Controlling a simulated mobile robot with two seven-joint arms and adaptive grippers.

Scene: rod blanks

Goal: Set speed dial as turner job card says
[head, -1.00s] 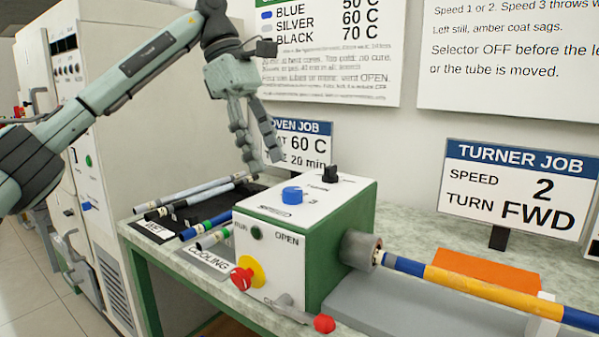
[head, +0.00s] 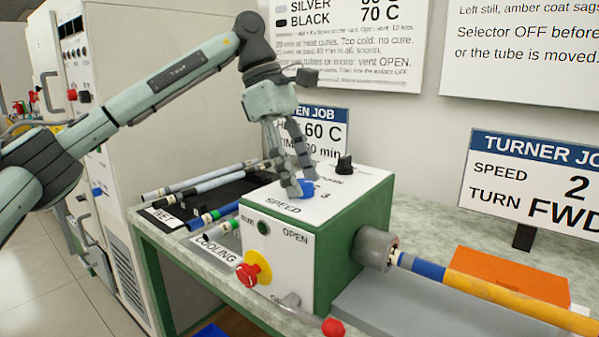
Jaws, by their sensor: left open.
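The speed dial is a blue knob (head: 307,189) on the white top of the turner box (head: 335,240), with SPEED printed in front of it and a 3 to its right. My left gripper (head: 302,186) is open, pointing down, with its fingertips at the dial and partly hiding it. I cannot tell whether the fingers touch it or where the dial points. The turner job card (head: 530,185) at the right reads speed 2, turn FWD; its right edge is cut off. A black turn selector (head: 344,164) stands behind the dial. My right gripper is not in view.
Several tubes (head: 215,180) lie on the rack left of the box. A red and yellow stop button (head: 252,273) and a red-knobbed lever (head: 333,327) are on the front. A yellow and blue tube (head: 500,290) sits in the chuck (head: 377,248). An oven job card (head: 322,135) stands behind.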

